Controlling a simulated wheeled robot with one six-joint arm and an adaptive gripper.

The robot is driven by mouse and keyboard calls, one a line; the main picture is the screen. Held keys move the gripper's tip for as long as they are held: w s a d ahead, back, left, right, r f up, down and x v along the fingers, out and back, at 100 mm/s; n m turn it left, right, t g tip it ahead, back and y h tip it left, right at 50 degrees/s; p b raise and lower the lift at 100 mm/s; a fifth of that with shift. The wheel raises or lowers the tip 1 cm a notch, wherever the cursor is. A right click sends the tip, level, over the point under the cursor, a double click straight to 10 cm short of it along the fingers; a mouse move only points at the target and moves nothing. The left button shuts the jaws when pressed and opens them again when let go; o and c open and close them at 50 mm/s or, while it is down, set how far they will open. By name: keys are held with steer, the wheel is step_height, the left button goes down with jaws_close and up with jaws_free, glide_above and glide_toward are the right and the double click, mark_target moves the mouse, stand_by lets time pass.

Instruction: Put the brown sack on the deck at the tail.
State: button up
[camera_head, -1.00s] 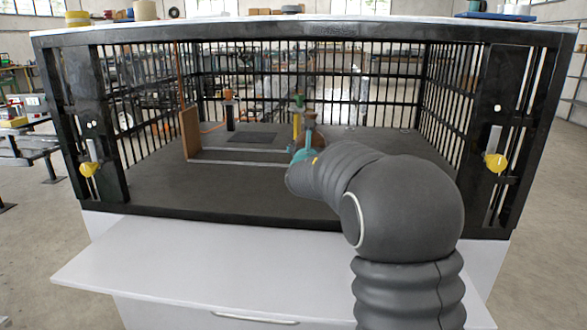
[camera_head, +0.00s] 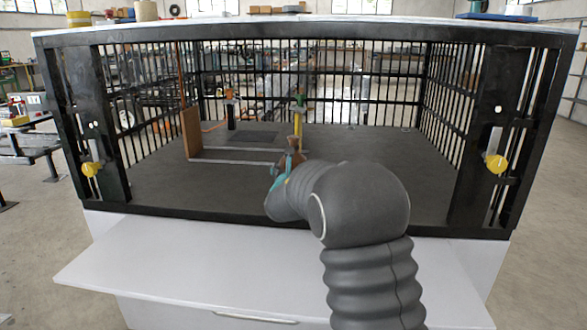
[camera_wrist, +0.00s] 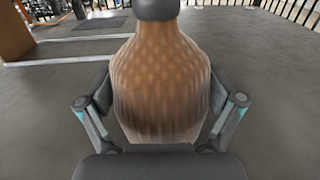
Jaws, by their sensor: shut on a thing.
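The brown sack (camera_wrist: 160,85) fills the middle of the wrist view, upright, with a patterned body and a dark neck at the top. My gripper (camera_wrist: 160,110) is shut on it, one finger at each side. In the head view the sack (camera_head: 291,160) shows just beyond my gripper (camera_head: 281,174), partly hidden by it. It is over the dark floor inside the barred cage; whether it touches that floor I cannot tell. A brown upright panel (camera_head: 192,133) stands left of it, with two pale rails (camera_head: 235,162) running right from it. Which part is the tail deck is unclear.
A yellow post with a green top (camera_head: 299,120) stands behind the sack. A dark post with an orange top (camera_head: 231,112) stands farther left, near a dark flat plate (camera_head: 252,136). Barred walls enclose the cage sides and back. The floor at right (camera_head: 400,165) is clear.

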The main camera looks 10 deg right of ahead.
steer(key=o, duration=1.5)
steer(key=shift+s+r, duration=0.1)
steer(key=b+v, duration=0.1)
steer(key=v, duration=1.1)
